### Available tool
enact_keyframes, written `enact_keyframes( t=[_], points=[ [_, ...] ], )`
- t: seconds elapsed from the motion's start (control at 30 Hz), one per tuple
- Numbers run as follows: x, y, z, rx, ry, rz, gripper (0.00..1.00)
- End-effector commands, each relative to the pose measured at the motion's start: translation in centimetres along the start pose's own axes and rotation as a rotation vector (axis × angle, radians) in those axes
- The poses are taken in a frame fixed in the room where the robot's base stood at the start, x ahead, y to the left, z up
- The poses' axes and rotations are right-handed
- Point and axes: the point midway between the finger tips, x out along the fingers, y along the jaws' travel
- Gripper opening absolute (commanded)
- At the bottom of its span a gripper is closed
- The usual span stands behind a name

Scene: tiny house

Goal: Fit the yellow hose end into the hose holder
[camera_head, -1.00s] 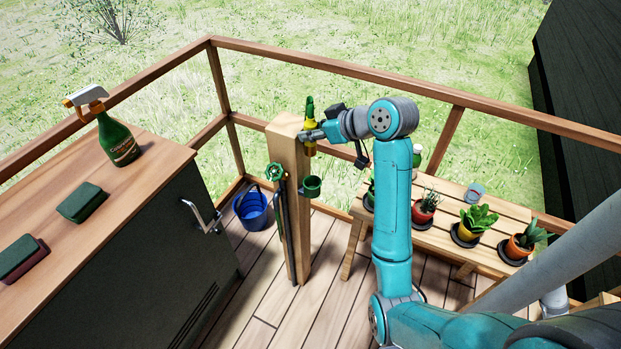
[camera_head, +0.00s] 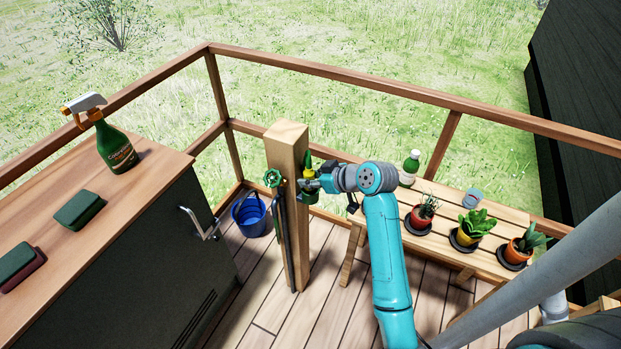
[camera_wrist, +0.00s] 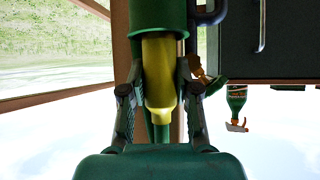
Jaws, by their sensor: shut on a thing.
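The yellow hose end (camera_head: 308,174), with a green part above it, is held upright by my gripper (camera_head: 304,184) beside the wooden post. The green cup-shaped hose holder (camera_head: 310,197) is on the post, directly under the hose end and partly hidden by my gripper. In the upside-down wrist view, the two fingers of my gripper (camera_wrist: 160,106) flank the yellow hose end (camera_wrist: 159,75). Its lower end meets the rim of the green holder (camera_wrist: 158,18) and appears to be inside it; how deep it sits cannot be told.
The wooden post (camera_head: 289,225) carries a green tap (camera_head: 273,178) and a dark hose. A blue bucket (camera_head: 251,214) stands behind it. A bench (camera_head: 437,243) with potted plants is at the right. A cabinet (camera_head: 130,265) with a spray bottle (camera_head: 115,145) is at the left.

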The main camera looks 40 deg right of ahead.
Motion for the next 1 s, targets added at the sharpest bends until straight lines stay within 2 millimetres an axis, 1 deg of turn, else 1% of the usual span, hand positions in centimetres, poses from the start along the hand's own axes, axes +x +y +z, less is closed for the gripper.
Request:
enact_keyframes(
  t=[0.17, 0.2, 0.27, 0.3, 0.57, 0.67, 0.77, 0.83, 1.0],
  points=[
    [0.0, 0.0, 0.0, -0.001, 0.002, 0.001, 0.00],
    [0.0, 0.0, 0.0, -0.001, 0.001, 0.001, 0.38],
    [0.0, 0.0, 0.0, -0.001, 0.001, 0.001, 0.53],
    [0.0, 0.0, 0.0, -0.001, 0.001, 0.001, 0.56],
    [0.0, 0.0, 0.0, -0.001, 0.001, 0.001, 0.56],
    [-0.4, 0.1, 0.0, 0.000, 0.001, 0.001, 0.56],
    [-1.5, 0.1, 0.0, 0.000, 0.002, 0.003, 0.56],
    [-2.6, 0.1, 0.0, 0.000, 0.001, 0.004, 0.56],
    [-6.1, 0.1, 0.0, 0.000, 0.002, 0.005, 0.56]
  ],
)
